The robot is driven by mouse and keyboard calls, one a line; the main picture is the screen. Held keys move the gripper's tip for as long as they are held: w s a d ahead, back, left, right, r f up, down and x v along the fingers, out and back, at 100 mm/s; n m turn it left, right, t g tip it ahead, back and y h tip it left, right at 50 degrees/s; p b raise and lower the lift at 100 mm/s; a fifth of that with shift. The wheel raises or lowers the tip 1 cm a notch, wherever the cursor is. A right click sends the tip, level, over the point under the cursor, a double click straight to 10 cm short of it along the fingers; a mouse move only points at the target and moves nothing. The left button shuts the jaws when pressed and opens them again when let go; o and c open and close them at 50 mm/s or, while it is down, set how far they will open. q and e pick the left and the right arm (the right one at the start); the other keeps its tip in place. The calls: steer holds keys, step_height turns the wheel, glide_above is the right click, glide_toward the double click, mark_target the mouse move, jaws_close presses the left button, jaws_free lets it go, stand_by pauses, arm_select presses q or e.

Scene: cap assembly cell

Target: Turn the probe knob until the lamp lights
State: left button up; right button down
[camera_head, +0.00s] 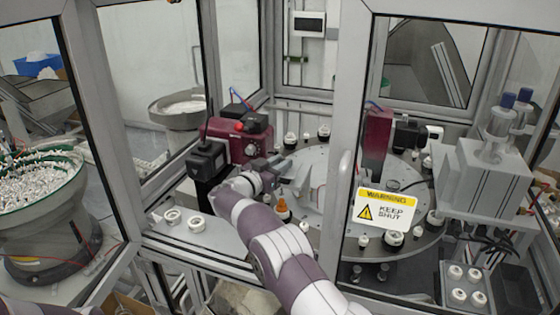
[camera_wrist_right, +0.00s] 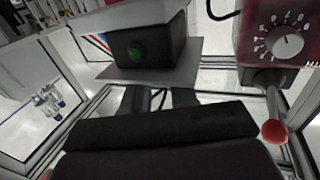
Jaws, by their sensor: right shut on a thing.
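In the right wrist view a black box bears a round green lamp (camera_wrist_right: 137,52), which looks dull, not bright. My right gripper (camera_wrist_right: 159,99) has its two fingers just below the box's plate, a small gap between them. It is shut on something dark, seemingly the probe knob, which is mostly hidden. In the head view my right gripper (camera_head: 262,168) reaches through the open front of the cell, by the dark red unit (camera_head: 246,143) and the black box (camera_head: 207,160). My left gripper is not in view.
A numbered dial (camera_wrist_right: 288,45) and a red ball lever (camera_wrist_right: 273,131) sit at the right of the wrist view. A round table (camera_head: 318,200) with small fixtures lies beyond my arm. A door with a warning sign (camera_head: 386,208) and frame posts stand close to the right.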

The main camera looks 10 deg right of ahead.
steer(key=c, duration=0.9)
jaws_free()
steer(key=shift+a, duration=0.1)
steer(key=b+v, duration=0.6)
steer(key=v, duration=0.6)
steer(key=shift+s+a, duration=0.15)
steer(key=shift+s, duration=0.05)
